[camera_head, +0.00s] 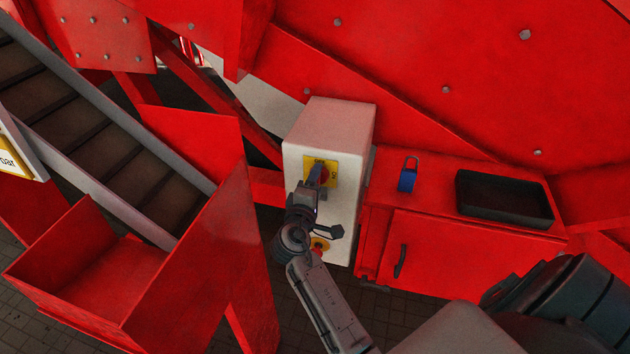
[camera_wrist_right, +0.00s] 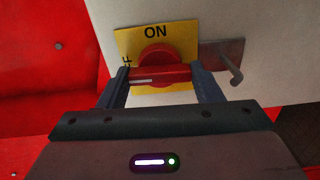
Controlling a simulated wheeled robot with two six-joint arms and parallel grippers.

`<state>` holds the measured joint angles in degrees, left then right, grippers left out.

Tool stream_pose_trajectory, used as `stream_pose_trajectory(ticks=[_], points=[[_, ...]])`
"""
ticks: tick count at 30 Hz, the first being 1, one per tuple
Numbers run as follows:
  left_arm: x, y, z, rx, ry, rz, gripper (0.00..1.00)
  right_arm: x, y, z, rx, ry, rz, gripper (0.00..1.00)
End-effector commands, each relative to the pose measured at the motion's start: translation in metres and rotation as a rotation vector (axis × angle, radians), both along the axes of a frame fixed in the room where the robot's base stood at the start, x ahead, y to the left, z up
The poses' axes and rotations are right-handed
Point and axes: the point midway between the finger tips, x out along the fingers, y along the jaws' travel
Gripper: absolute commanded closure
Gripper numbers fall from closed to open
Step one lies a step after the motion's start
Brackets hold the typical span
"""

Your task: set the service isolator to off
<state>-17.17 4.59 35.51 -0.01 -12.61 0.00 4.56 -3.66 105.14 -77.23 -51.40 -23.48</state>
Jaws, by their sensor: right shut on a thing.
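The service isolator is a red rotary knob (camera_wrist_right: 165,68) on a yellow plate (camera_wrist_right: 130,42) fixed to a white cabinet (camera_head: 351,119). In the right wrist view the plate reads ON at the top, with partly hidden lettering ending in F at the left. The knob's handle bar lies roughly level there, its white mark at the left end, on the lettered left side. My right gripper (camera_head: 316,177) is at the plate, its fingers (camera_wrist_right: 162,78) shut on the two ends of the handle bar. In the head view it hides part of the knob. My left gripper is not in view.
A metal hasp (camera_wrist_right: 225,60) sticks out beside the plate. A red button on yellow (camera_head: 319,245) is lower on the cabinet. A blue padlock (camera_head: 407,179) and black tray (camera_head: 505,217) rest on the red cupboard (camera_head: 450,262) at right. A red chute (camera_head: 190,262) stands at left.

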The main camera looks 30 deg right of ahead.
Motion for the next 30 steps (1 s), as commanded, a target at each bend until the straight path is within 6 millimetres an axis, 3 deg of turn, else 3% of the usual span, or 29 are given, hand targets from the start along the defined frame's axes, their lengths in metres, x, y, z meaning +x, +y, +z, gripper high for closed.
stream_pose_trajectory(ticks=[19, 20, 23, 30], points=[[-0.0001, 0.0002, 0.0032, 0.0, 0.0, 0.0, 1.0, 0.0003, -0.0006, 0.0018, -0.038, 0.038, 0.0, 0.64], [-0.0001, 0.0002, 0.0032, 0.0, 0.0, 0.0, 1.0, 0.0003, -0.0006, 0.0018, -0.038, 0.038, 0.0, 0.39], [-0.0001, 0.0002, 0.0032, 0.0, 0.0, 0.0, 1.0, 0.0003, -0.0006, 0.0016, -0.037, 0.038, 0.0, 0.19], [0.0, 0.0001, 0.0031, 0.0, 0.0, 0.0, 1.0, 0.0002, -0.0002, 0.0008, -0.035, 0.038, 0.0, 0.19]])
